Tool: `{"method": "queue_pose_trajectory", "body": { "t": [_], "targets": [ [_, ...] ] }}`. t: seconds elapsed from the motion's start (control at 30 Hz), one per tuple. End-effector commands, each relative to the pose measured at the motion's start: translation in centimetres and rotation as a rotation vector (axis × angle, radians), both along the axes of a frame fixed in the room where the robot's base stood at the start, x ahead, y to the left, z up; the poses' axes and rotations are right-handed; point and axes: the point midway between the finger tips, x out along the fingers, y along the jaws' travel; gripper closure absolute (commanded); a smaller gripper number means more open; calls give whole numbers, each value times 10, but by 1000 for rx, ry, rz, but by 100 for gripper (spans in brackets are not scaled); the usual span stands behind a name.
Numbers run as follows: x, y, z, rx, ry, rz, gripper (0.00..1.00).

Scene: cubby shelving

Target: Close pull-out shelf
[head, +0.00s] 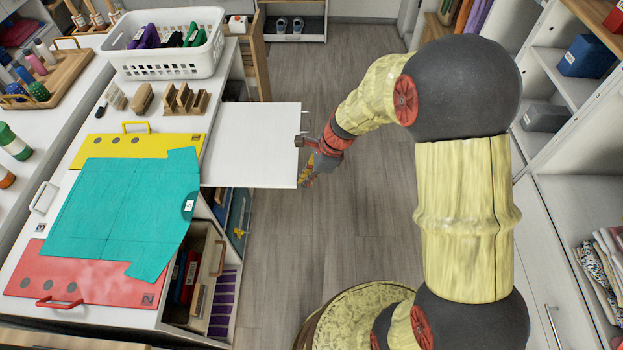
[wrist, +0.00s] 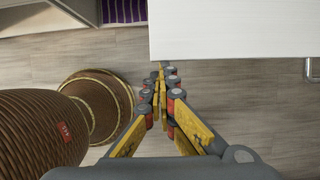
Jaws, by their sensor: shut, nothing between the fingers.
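The pull-out shelf (head: 254,146) is a flat white board extended from the right side of the white cabinet, over the aisle. Its outer edge carries a small metal handle at the far corner. In the wrist view the white shelf (wrist: 235,28) fills the top right, and a metal handle (wrist: 308,68) shows at the right edge. My gripper (head: 308,178) is just right of the shelf's outer edge, near its front corner. In the wrist view my gripper (wrist: 160,72) has its yellow fingers together and empty, beside the shelf's corner. I cannot tell whether it touches the shelf.
An open drawer (head: 196,275) with folders sits below the shelf's level. The cabinet top holds a teal folder (head: 125,205), a yellow one (head: 140,150), a red one (head: 85,270) and a white basket (head: 165,65). Shelving (head: 570,185) stands at right. Wooden floor (head: 350,220) lies between.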

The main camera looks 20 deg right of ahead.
Motion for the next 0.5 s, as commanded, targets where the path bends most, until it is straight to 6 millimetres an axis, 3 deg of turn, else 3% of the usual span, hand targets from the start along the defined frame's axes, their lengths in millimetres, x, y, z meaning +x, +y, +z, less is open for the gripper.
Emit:
{"method": "queue_pose_trajectory", "body": {
  "t": [0.17, 0.5],
  "targets": [
    [12, 43, 6, 4, 2, 9, 100],
    [46, 148, 7, 3, 2, 9, 100]
  ]
}}
